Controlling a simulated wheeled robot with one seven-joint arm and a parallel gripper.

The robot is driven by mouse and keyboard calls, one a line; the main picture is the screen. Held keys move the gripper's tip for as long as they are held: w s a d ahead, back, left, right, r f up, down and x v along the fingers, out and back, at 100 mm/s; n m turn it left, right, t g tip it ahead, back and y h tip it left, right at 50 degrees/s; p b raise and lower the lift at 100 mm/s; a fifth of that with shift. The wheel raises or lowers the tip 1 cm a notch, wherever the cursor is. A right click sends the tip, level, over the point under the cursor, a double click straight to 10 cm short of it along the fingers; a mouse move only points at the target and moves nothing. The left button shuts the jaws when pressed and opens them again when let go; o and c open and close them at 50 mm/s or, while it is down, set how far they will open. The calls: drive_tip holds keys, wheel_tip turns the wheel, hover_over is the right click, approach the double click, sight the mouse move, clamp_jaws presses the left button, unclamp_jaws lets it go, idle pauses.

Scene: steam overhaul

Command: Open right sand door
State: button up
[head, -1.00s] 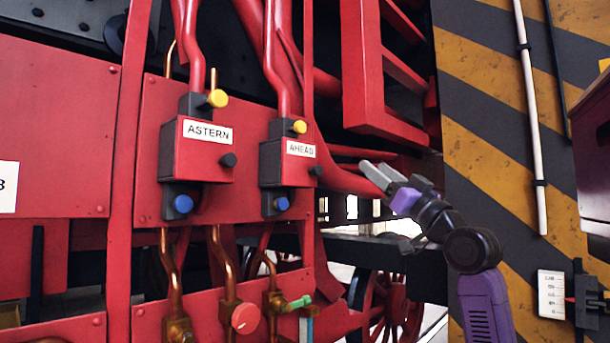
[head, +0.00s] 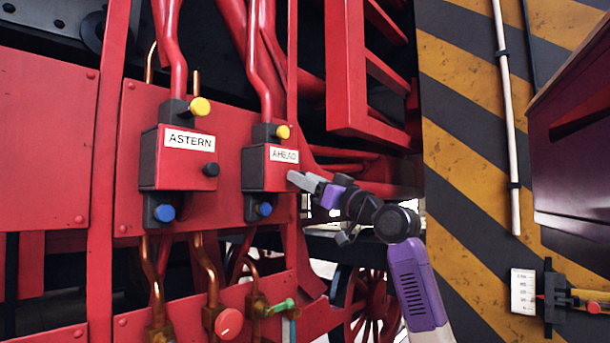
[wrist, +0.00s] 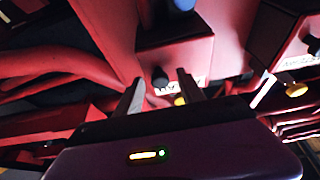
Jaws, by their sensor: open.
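Two red boxes with black sides stand on the red panel, labelled ASTERN (head: 176,168) and AHEAD (head: 262,170). No part is marked as a sand door. Each box has a yellow knob above and a blue knob below. A small black knob (head: 211,170) shows on the ASTERN box. My gripper (head: 294,178) is open at the right side of the AHEAD box, and its fingers hide that box's black knob in the head view. In the wrist view, the AHEAD black knob (wrist: 160,77) appears between the two open fingertips. I cannot tell whether they touch it.
Copper pipes with valves, among them a red round knob (head: 229,323) and a green handle (head: 283,306), lie below the boxes. A red frame (head: 345,70) is above right of my gripper. A yellow and black striped wall (head: 470,160) stands to the right.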

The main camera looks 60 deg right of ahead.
drive_tip(key=shift+w, duration=0.15)
clamp_jaws()
idle(1.4)
